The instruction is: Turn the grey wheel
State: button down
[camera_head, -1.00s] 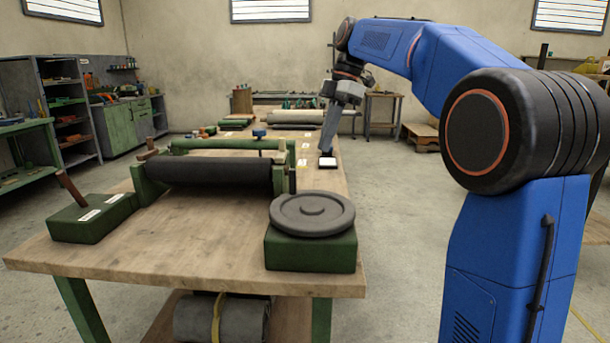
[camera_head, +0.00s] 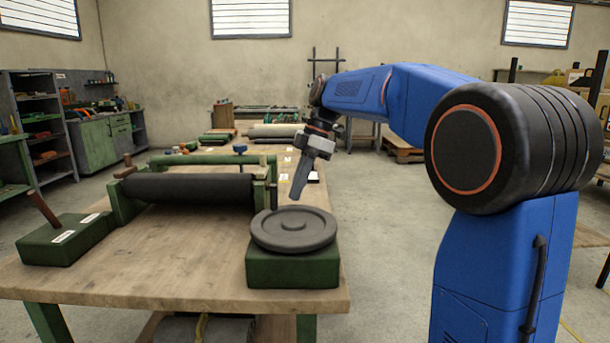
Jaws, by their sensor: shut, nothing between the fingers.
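The grey wheel (camera_head: 292,230) lies flat on a green block (camera_head: 292,267) at the front right corner of the wooden table (camera_head: 150,273). It is a round disc with a raised hub in its middle. My gripper (camera_head: 295,197) is shut and empty. It points down just behind and above the wheel's far rim. I cannot tell whether its tip touches the wheel; it appears apart from it.
A black roller (camera_head: 187,188) in a green frame stands left of the wheel. A green box with a brown lever (camera_head: 44,208) is at the table's left front. A small white-topped item (camera_head: 313,177) lies behind my gripper. Bare tabletop lies between box and wheel.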

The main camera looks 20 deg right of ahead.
aim_at(281, 207)
jog(key=shift+s+a+r, duration=0.1)
jog(key=shift+s+a, duration=0.05)
jog(key=shift+a, duration=0.65)
jog(key=shift+s+a, duration=0.1)
jog(key=shift+a, duration=0.65)
jog(key=shift+a+n, duration=0.5)
jog(key=shift+a, duration=0.25)
